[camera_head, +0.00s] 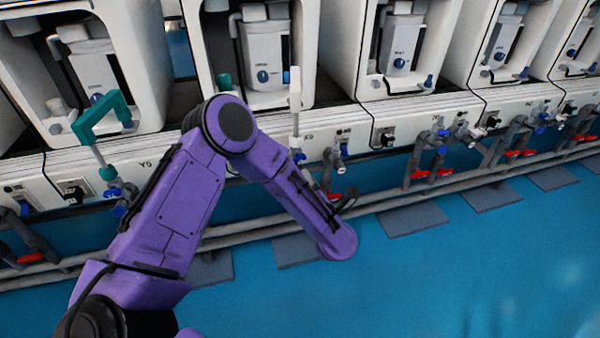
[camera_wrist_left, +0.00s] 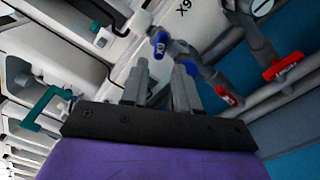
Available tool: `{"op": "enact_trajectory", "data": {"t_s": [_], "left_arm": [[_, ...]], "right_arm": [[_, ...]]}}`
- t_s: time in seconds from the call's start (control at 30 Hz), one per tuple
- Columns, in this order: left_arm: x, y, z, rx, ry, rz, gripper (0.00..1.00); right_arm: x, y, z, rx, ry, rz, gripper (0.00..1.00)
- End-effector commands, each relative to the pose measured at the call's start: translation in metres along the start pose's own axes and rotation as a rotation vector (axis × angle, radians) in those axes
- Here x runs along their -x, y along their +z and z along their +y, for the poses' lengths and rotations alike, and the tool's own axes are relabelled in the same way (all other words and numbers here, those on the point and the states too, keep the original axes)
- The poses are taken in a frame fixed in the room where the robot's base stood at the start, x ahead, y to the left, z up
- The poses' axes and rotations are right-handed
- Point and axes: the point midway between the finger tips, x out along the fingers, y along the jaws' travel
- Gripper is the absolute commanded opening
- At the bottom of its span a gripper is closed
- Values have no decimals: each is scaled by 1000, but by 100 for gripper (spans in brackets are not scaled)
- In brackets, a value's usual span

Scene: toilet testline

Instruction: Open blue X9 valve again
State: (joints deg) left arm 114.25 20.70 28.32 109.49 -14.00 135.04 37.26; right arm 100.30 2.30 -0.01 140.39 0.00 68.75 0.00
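The X9 label (camera_head: 308,137) is on the white panel right of my purple left arm in the head view, and also shows in the wrist view (camera_wrist_left: 183,7). A blue valve handle (camera_wrist_left: 160,42) on grey piping lies just beyond my left fingertips in the wrist view. A second blue part (camera_wrist_left: 190,68) is close by the right-hand finger; I cannot tell whether they touch. My left gripper (camera_wrist_left: 163,72) has its two grey fingers apart, with nothing clearly held between them. In the head view the forearm hides most of this gripper. My right gripper is not in view.
Red handles (camera_wrist_left: 285,66) sit on the pipes right of the fingers. Long grey pipes (camera_head: 400,197) run below the panels. A teal hooked pipe (camera_head: 100,115) stands at the left, and a white upright one (camera_head: 295,92) above X9. The blue floor (camera_head: 480,270) is clear.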

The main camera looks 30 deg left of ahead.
Motion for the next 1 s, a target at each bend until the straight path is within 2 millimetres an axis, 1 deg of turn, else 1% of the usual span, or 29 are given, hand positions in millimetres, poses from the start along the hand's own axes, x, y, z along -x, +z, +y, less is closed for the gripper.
{"op": "enact_trajectory", "data": {"t_s": [0.03,0.2,0.3,0.4,0.5,0.7,0.73,0.77,0.8,1.0], "left_arm": [[-13,-3,-1,1,3,6,30],[-51,-3,-2,-2,1,4,30],[-68,-2,-2,-5,0,2,30],[-78,-2,-1,-7,-1,0,30],[-82,-1,-1,-8,-2,-1,30],[-83,-1,0,-9,-2,-1,30],[-83,-1,0,-9,-2,-1,23],[-83,-1,0,-9,-2,-1,14],[-82,-1,0,-9,-3,-1,0],[-82,-1,-1,-7,-3,-2,0]], "right_arm": [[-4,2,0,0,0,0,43],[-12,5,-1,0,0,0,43],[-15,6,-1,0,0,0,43],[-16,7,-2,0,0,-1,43],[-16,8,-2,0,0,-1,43],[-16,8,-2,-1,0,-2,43],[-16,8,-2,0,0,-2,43],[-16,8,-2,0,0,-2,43],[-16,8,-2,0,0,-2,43],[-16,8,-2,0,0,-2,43]]}}
